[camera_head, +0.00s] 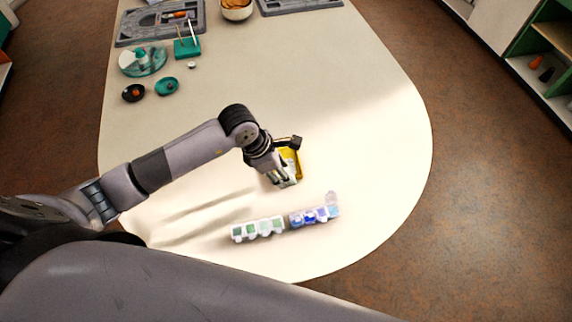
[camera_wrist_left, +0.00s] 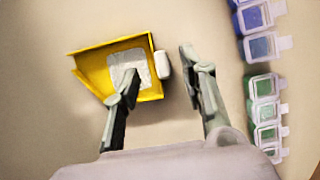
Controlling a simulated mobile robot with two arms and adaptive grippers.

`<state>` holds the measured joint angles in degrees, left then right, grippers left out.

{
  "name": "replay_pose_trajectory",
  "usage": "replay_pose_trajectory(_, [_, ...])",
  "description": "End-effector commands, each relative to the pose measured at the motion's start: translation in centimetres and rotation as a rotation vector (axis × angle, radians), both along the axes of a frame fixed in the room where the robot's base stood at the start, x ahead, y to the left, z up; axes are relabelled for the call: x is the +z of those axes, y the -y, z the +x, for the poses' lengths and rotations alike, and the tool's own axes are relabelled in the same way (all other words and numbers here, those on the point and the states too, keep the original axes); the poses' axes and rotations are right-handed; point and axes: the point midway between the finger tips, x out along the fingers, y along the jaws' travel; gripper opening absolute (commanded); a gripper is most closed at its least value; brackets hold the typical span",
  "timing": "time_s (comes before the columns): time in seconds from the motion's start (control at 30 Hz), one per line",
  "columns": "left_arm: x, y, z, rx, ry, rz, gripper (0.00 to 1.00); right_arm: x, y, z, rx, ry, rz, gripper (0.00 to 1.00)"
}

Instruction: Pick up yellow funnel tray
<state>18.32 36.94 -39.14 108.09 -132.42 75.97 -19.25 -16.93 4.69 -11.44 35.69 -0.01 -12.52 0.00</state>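The yellow funnel tray (camera_head: 293,158) lies on the pale table, partly hidden by my left gripper (camera_head: 286,182) in the head view. In the left wrist view the tray (camera_wrist_left: 88,62) is at upper left, with a pale patch inside it and a small white block (camera_wrist_left: 162,65) at its right edge. My left gripper (camera_wrist_left: 158,60) is open, its fingers wide apart. One finger overlaps the inside of the tray in the picture, and the other is to the right of it. Whether a finger touches the tray I cannot tell. My right gripper is not in view.
Two rows of lidded bead boxes, one green (camera_head: 258,229) and one blue-purple (camera_head: 314,215), lie near the tray. Teal dishes (camera_head: 167,86), a teal stand (camera_head: 187,47), grey boards (camera_head: 160,23) and a bowl (camera_head: 236,10) are at the far end. The table's right side is clear.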

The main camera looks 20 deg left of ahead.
Motion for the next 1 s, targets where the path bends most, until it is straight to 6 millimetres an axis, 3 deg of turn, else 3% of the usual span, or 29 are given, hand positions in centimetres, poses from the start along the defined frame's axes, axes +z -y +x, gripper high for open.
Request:
replay_pose_trajectory(0.2, [-2.2, 0.9, 0.4, 0.001, 0.0, -0.001, 0.39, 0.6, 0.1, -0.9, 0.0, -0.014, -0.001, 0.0])
replay_pose_trajectory(0.47, [-2.4, 1.0, 0.4, -0.001, 0.002, 0.0, 0.38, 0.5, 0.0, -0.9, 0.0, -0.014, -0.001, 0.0])
replay_pose_trajectory(1.0, [-2.4, 1.0, 0.5, 0.0, 0.001, 0.0, 0.02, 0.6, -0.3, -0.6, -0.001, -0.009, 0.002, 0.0])
